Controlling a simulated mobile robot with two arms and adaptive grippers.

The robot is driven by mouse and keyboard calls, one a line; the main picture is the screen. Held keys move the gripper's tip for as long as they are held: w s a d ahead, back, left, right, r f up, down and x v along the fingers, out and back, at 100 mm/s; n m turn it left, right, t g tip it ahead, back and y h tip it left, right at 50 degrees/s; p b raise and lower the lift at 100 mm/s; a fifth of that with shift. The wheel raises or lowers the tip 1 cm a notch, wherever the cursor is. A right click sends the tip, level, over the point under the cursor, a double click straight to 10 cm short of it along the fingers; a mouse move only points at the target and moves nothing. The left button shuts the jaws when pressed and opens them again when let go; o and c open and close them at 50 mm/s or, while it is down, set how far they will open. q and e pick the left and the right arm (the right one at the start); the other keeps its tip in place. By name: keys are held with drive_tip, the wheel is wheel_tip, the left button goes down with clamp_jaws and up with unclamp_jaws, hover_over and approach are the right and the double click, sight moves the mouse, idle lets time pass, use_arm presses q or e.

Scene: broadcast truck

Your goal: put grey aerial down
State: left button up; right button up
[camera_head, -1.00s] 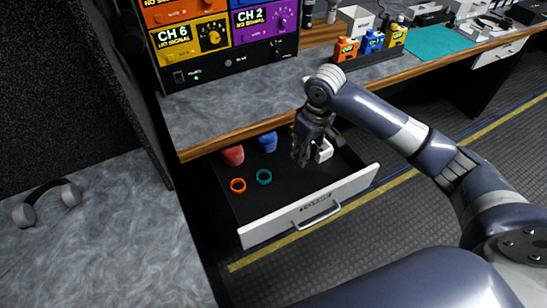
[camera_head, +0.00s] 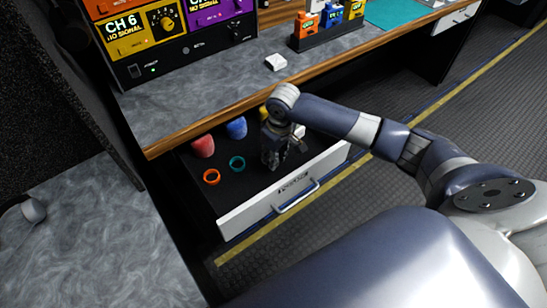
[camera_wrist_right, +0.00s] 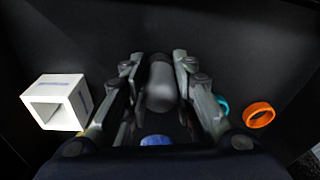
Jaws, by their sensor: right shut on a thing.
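My right gripper (camera_head: 272,162) reaches down into the open drawer (camera_head: 285,192). In the right wrist view, its fingers (camera_wrist_right: 160,95) are closed on the sides of a grey rounded aerial (camera_wrist_right: 161,86), held over the dark drawer floor. I cannot tell whether the aerial touches the floor. In the head view the gripper hides the aerial. My left gripper is not in view.
The drawer holds an orange ring (camera_head: 211,177), a teal ring (camera_head: 237,163), red (camera_head: 203,146), blue (camera_head: 237,128) and yellow (camera_head: 265,113) pieces, and a hollow white block (camera_wrist_right: 57,102). A white item (camera_head: 276,62) lies on the counter (camera_head: 190,95) above.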

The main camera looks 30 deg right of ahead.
sight(278, 154)
drive_tip(key=shift+f, duration=0.65)
drive_tip(key=shift+f, duration=0.1)
drive_tip(key=o, duration=0.9)
drive_tip(key=shift+o, duration=0.2)
drive_tip(key=r, duration=0.4)
drive_tip(key=s+r, duration=0.1)
drive_tip(key=r, duration=0.7)
drive_tip(key=shift+s+d+r, duration=0.1)
drive_tip(key=shift+s+d, duration=0.1)
drive_tip(key=shift+d, duration=0.05)
drive_tip(key=shift+s, duration=0.1)
